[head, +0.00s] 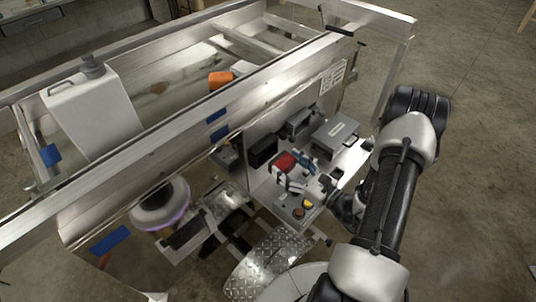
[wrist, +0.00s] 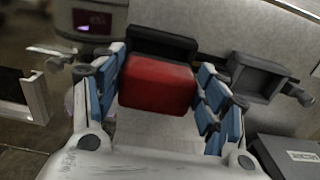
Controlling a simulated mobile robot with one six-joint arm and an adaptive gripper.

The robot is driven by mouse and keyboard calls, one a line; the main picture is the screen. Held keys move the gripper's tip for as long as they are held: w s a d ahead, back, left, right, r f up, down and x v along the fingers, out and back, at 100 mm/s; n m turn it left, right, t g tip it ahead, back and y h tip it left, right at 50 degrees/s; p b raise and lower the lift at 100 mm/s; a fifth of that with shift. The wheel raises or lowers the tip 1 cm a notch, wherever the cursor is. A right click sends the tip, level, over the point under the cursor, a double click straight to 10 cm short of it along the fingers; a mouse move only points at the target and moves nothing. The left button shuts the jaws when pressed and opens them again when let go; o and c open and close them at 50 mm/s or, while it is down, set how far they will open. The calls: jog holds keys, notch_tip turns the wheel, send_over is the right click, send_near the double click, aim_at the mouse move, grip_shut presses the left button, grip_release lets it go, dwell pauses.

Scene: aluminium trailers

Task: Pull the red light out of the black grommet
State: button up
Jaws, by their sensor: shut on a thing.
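The red light (wrist: 157,84) is a red block in the middle of the wrist view; it also shows in the head view (head: 285,161). My gripper (head: 293,171) has its blue-padded fingers on both sides of the light and is shut on it. In the wrist view my gripper (wrist: 161,72) reaches in from below. The black grommet (wrist: 160,42) shows just behind and above the light, against the metal panel. It is the black box (head: 263,150) beside the light in the head view. The light hides much of the grommet, so I cannot tell how deep the light sits.
A second, empty dark housing (wrist: 258,78) is right of the light. A grey box (head: 335,138) stands on the shelf to the right. A button box (head: 299,212) with red and yellow buttons is in front. A diamond-plate fender (head: 268,262) lies below.

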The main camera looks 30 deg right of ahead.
jog(key=shift+v, duration=2.25)
